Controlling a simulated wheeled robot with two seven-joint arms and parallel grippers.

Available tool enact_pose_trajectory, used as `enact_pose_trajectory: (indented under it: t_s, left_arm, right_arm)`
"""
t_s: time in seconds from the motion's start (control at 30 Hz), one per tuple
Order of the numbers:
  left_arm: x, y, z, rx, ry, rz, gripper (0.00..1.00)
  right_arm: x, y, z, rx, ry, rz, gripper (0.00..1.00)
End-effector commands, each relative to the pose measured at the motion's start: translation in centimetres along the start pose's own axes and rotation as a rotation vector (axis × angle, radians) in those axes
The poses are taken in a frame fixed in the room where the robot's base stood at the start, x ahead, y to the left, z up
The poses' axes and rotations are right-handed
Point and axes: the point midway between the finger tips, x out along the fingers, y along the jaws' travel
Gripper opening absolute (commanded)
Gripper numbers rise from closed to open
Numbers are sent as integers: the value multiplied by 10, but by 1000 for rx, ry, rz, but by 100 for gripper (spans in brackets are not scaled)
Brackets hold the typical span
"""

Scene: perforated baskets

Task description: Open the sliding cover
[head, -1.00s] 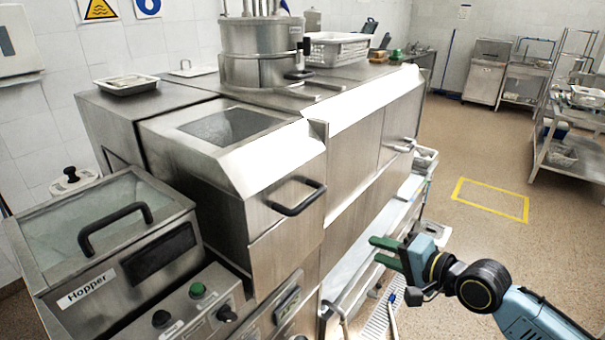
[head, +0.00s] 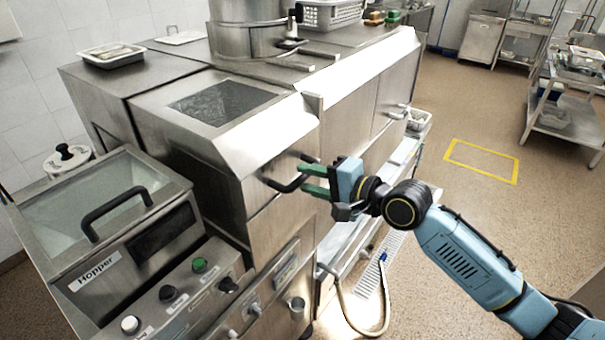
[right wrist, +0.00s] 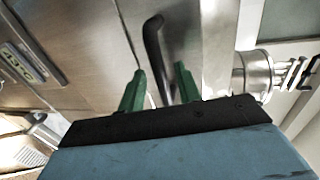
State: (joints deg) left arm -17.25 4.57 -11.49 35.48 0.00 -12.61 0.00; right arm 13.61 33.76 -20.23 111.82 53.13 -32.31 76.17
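The sliding cover (head: 240,140) is a steel housing with a dark window on top and a black bar handle (head: 283,186) on its sloped front. It sits flush against the neighbouring steel panel. My right gripper (head: 308,180) has green fingers, spread apart, at the right end of this handle. In the right wrist view the black handle (right wrist: 154,45) runs down toward the gap between the open fingers (right wrist: 158,88). I cannot tell whether the fingers touch it. My left gripper is not in view.
A hopper (head: 100,215) with its own black handle stands at the left, above a knob panel (head: 185,290). A steel pot (head: 245,35) and a white basket (head: 330,14) stand on top. A hose (head: 362,325) hangs below my right arm. Open floor lies right.

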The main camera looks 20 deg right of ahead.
Motion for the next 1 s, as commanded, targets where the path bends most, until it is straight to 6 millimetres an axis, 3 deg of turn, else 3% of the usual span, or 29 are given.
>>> enact_pose_trajectory:
  t_s: [0.2, 0.53, 0.8, 1.0]
  left_arm:
    - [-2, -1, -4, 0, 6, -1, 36]
    - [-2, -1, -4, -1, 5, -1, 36]
    - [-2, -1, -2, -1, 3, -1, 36]
    - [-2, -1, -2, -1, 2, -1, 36]
  right_arm:
    - [21, 0, -1, -1, 2, -1, 34]
    - [24, 0, 0, -1, 1, 0, 34]
    - [24, 0, 0, -1, 1, 0, 0]
    - [24, 1, -1, -1, 1, 0, 0]
